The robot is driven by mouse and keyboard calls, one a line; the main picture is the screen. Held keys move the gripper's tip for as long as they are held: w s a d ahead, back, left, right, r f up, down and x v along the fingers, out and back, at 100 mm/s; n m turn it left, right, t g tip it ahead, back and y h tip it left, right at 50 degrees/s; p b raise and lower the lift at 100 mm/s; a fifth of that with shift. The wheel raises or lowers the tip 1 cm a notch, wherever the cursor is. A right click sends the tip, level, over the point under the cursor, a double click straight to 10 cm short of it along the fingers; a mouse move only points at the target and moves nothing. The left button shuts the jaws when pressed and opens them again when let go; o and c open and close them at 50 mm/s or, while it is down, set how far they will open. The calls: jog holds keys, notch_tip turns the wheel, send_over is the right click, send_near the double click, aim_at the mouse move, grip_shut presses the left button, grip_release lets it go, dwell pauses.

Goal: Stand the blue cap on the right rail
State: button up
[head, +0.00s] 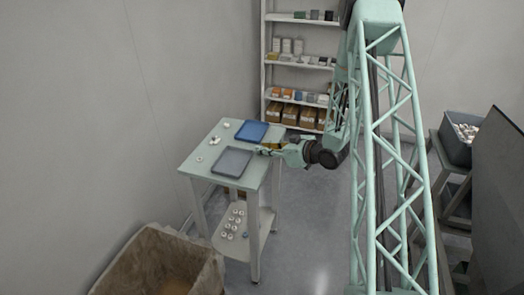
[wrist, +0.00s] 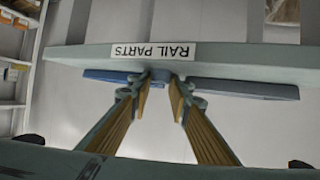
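I cannot make out the blue cap or the right rail for certain. My gripper (head: 264,150) is at the right edge of the work table (head: 197,165), near the blue tray (head: 252,131) and the grey tray (head: 232,162). In the wrist view the yellow-padded fingers of my gripper (wrist: 161,92) are apart, with a gap between the tips. A small blue-grey shape (wrist: 160,75) shows beyond that gap; whether it is a cap, and whether it touches the fingers, I cannot tell.
Small white parts (head: 226,125) lie on the table's left. Several pale round pieces stand on its lower shelf (head: 251,220). The wrist view shows a "RAIL PARTS" label (wrist: 154,51) on the table edge. A shelving unit (head: 300,62) is behind, a brown bin (head: 150,250) in front.

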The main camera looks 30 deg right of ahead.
jog(key=shift+r, duration=0.2)
jog(key=shift+r+p, duration=0.35)
jog(key=shift+r, duration=1.1)
jog(key=shift+s+r, duration=0.15)
jog(key=shift+r, duration=0.05)
jog(key=s+a+r, duration=0.1)
jog(key=s+a, duration=0.2)
jog(key=s, duration=1.2)
jog(key=shift+s+a+r+p, duration=0.15)
jog(key=shift+s+a+p, duration=0.05)
jog(key=shift+p, duration=0.2)
jog(key=shift+r, duration=0.1)
jog(key=s+a+r+n+y, duration=0.1)
jog(key=a+r, duration=0.3)
jog(key=r, duration=0.4)
jog(key=s+a+r+n+g+y+b, duration=0.1)
jog(key=s+a+r, duration=0.3)
jog(key=r, duration=0.4)
jog(key=s+a+r+n+g+y, duration=0.1)
jog(key=s+a+r, duration=0.2)
jog(key=r, duration=0.6)
jog(key=shift+s+a+n+y+b, duration=0.3)
jog(key=shift+a+b, duration=0.1)
jog(key=shift+a, duration=0.65)
